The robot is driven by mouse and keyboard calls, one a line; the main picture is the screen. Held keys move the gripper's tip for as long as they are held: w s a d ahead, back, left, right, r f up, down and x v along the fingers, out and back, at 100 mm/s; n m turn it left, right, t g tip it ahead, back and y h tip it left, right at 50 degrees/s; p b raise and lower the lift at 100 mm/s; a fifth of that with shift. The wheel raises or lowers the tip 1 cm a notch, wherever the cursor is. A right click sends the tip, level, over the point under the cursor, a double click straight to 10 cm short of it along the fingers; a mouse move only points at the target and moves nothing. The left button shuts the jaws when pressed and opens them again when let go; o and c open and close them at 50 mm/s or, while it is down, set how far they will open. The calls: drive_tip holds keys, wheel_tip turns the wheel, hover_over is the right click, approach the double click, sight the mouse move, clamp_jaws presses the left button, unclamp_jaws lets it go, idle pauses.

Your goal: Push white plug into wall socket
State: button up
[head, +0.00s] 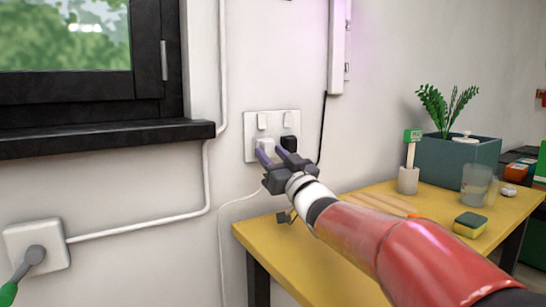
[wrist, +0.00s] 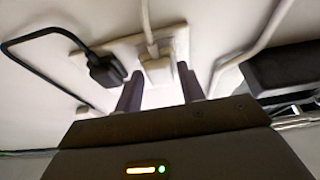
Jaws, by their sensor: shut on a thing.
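The double wall socket (head: 251,120) is a white plate on the wall with two small switches along its top. The white plug (head: 265,144) is at its left outlet; in the wrist view the plug (wrist: 157,70) lies against the plate with its white cord running off. I cannot tell how deep its pins sit. My gripper (head: 268,153) reaches the socket from the lower right, shut on the white plug. The wrist view shows the purple-grey fingers of my gripper (wrist: 160,80) on either side of the plug.
A black plug (head: 289,142) with a black cord sits in the right outlet, close beside my fingers. A yellow table (head: 345,267) below carries a planter (head: 450,163), sponge (head: 470,224) and cup. A black window sill (head: 100,137) juts out left; another socket (head: 20,235) is lower left.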

drive_tip(key=shift+w+a, duration=0.3)
drive_tip(key=shift+w, duration=0.05)
drive_tip(key=o, duration=1)
drive_tip(key=shift+f, duration=0.1)
drive_tip(key=shift+s+d+f, duration=0.1)
drive_tip(key=shift+s+d, duration=0.15)
drive_tip(key=s+d, duration=0.3)
drive_tip(key=s, duration=0.1)
drive_tip(key=s+d+f+b, duration=0.1)
drive_tip(key=s+d, duration=0.2)
drive_tip(key=s, duration=0.1)
drive_tip(key=s+d, duration=0.2)
drive_tip(key=s, duration=0.3)
drive_tip(key=shift+s+d+f+b, duration=0.1)
drive_tip(key=shift+d+f+b, duration=0.2)
drive_tip(key=shift+d+b, duration=0.1)
